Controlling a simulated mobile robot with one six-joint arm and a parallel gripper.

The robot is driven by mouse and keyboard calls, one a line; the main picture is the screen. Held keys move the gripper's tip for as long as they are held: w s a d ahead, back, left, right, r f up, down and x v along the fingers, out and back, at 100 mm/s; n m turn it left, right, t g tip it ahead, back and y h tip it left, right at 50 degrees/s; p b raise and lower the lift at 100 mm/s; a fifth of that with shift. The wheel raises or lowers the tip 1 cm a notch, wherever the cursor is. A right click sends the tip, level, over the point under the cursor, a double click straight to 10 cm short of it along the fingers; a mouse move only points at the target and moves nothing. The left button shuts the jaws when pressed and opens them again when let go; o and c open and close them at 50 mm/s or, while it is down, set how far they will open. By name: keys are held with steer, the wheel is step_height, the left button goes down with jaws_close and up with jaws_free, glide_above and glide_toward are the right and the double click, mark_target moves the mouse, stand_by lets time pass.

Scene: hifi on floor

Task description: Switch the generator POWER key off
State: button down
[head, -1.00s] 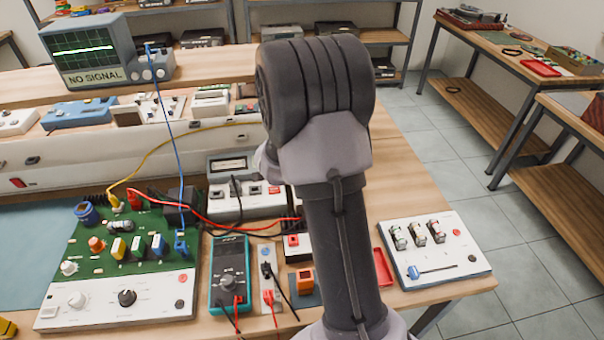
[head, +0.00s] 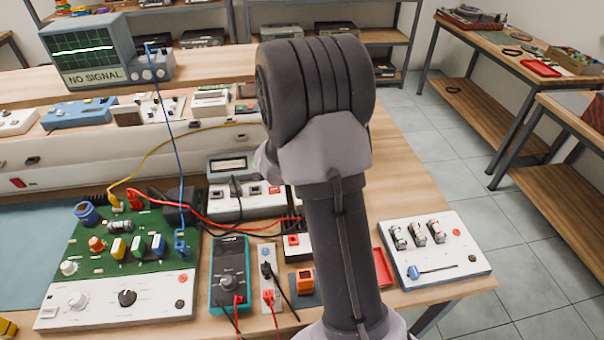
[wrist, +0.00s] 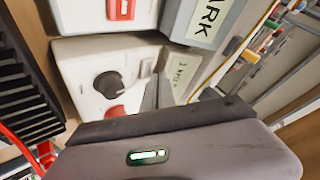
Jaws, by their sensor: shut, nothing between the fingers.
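In the wrist view a white box with a black knob (wrist: 108,84) fills the middle; a small label (wrist: 180,72) on it is hard to read. A red part (wrist: 115,111), perhaps a key, sits just below the knob. I cannot tell for sure that this box is the generator, and no POWER marking is readable. My gripper (wrist: 158,88) reaches over this box with its fingers shut and empty, right of the knob and red part. Whether the fingertips touch the panel is unclear. In the head view my arm hides the gripper and this spot.
Above, another white box has a red switch (wrist: 121,9) and a label ending in "RK" (wrist: 209,18). The head view shows a green circuit board (head: 130,240), a teal multimeter (head: 229,275), a monitor reading "NO SIGNAL" (head: 90,50) and a white slider panel (head: 435,250). Cables cross the bench.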

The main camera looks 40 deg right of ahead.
steer(key=shift+f+b, duration=0.35)
steer(key=shift+f, duration=0.15)
steer(key=shift+r, duration=0.2)
steer(key=shift+r+p, duration=0.3)
steer(key=shift+p, duration=0.25)
steer(key=shift+r, duration=0.1)
step_height(320, 180, up, 6)
steer(key=p, duration=0.6)
